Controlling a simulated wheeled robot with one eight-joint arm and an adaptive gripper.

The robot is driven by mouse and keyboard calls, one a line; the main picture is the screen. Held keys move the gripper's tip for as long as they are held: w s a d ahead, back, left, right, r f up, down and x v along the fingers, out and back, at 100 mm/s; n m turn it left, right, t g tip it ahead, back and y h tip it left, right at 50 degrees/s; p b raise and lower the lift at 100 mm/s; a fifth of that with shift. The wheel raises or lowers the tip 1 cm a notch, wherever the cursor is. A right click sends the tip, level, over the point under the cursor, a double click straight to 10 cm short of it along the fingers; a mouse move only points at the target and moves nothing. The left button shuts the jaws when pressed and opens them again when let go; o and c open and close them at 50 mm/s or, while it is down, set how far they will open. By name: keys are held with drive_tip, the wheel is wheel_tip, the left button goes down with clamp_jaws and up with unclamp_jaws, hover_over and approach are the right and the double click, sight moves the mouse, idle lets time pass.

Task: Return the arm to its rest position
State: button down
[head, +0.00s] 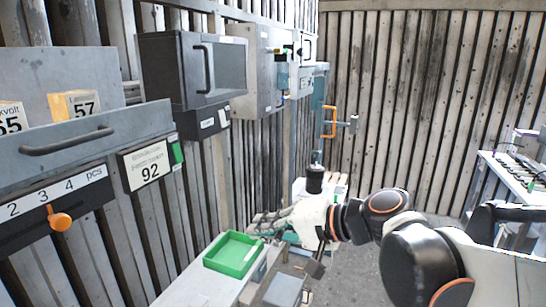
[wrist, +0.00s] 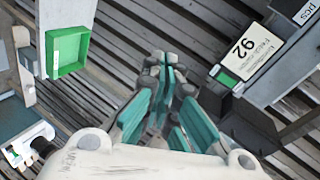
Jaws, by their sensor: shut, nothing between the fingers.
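My arm reaches in from the lower right of the head view, with white links and dark joints with orange rings. My gripper (head: 262,222) points left, above and behind the green tray on the bench. In the wrist view my gripper (wrist: 164,68) has teal fingers with grey tips. The tips are together, with nothing seen between them.
A green tray (head: 234,254) sits on the bench (head: 208,286) below my gripper; the tray also shows in the wrist view (wrist: 70,50). A drawer unit (head: 90,140) and a dark cabinet (head: 180,75) line the left wall. A table (head: 515,178) stands at right.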

drive_tip(key=s+d+f+n+h+b, duration=0.1)
drive_tip(key=s+d+f+h+b, duration=0.3)
drive_tip(key=d+f, duration=0.3)
drive_tip(key=s+d+f+n+h+b, duration=0.1)
drive_tip(key=s+d+f+h+b, duration=0.3)
drive_tip(key=f, duration=0.8)
drive_tip(key=s+d+f+h+b, duration=0.3)
drive_tip(key=s+d+f+b, duration=0.2)
drive_tip(key=d+f, duration=0.5)
drive_tip(key=shift+s+d+n+t+h+b, duration=0.35)
drive_tip(key=shift+d+b, duration=0.25)
drive_tip(key=shift+b, duration=0.65)
